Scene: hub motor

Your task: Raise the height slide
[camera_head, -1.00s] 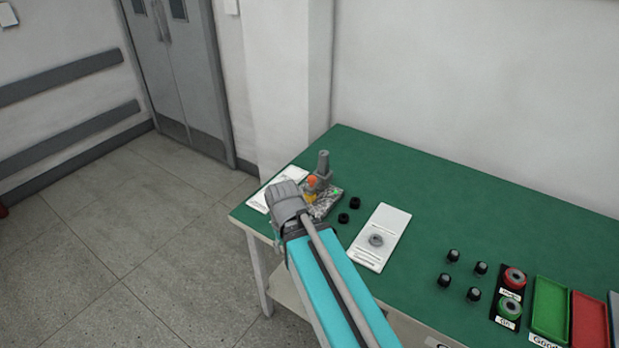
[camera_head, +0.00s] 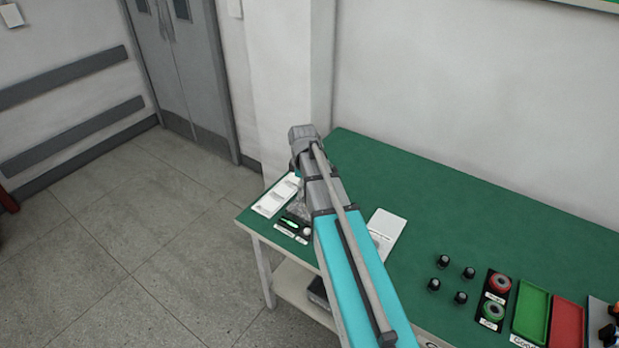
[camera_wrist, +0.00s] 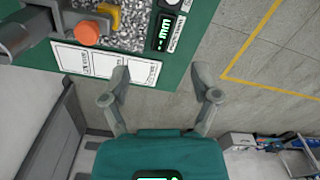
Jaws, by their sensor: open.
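The height gauge stand shows in the wrist view at the upper left: a speckled granite base (camera_wrist: 125,22), an orange knob (camera_wrist: 88,33), a yellow part (camera_wrist: 108,10) and a grey column (camera_wrist: 30,28). I cannot tell which part is the height slide. In the head view my arm hides most of the stand; only a bit of the granite base (camera_head: 297,212) shows. My gripper (camera_wrist: 162,82) is open and empty, its fingers apart, below the orange knob in the wrist picture. Its fingers are hidden in the head view.
A black digital readout (camera_wrist: 167,30) lies beside the granite. A white printed card (camera_wrist: 105,65) lies near the edge of the green table (camera_head: 440,200). Black knobs (camera_head: 443,260), buttons (camera_head: 499,283), a green tray (camera_head: 531,309) and a red tray (camera_head: 567,325) are at the right.

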